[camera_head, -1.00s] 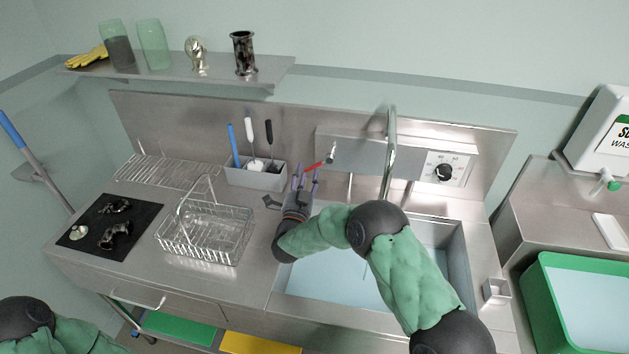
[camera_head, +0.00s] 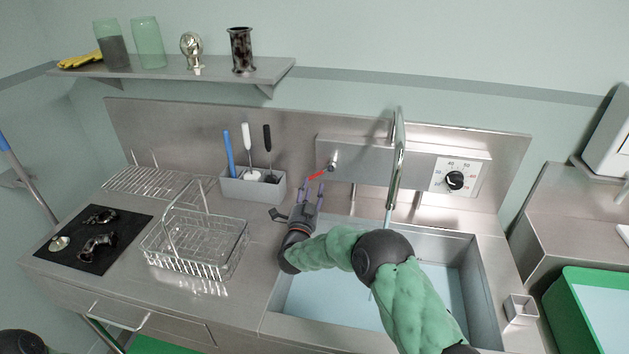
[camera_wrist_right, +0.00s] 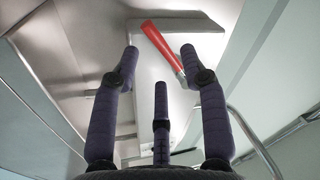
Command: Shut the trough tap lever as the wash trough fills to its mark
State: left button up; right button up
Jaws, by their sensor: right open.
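The red trough tap lever (camera_head: 318,174) sticks out to the left from its valve on the steel panel behind the trough. My right gripper (camera_head: 314,187) is open, with its fingertips just below and in front of the lever. In the right wrist view, the red lever (camera_wrist_right: 162,46) slants between the open fingertips (camera_wrist_right: 160,55); I cannot tell whether they touch. The wash trough (camera_head: 472,275) holds pale blue water (camera_head: 315,300), partly hidden by my right arm. The tall spout (camera_head: 398,150) stands over it. I cannot make out a fill mark. My left gripper is out of view.
A grey utensil holder (camera_head: 240,187) stands left of the lever, close to my right gripper. A wire basket (camera_head: 205,245) and a black mat (camera_head: 110,255) lie further left. A temperature dial (camera_head: 454,181) sits right of the spout. A small square cup (camera_head: 520,308) stands beside the trough.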

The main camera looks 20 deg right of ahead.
aim_at(319, 173)
jog(key=shift+b+x, duration=0.45)
jog(key=shift+x, duration=2.2)
jog(key=shift+c, duration=0.3)
grip_shut()
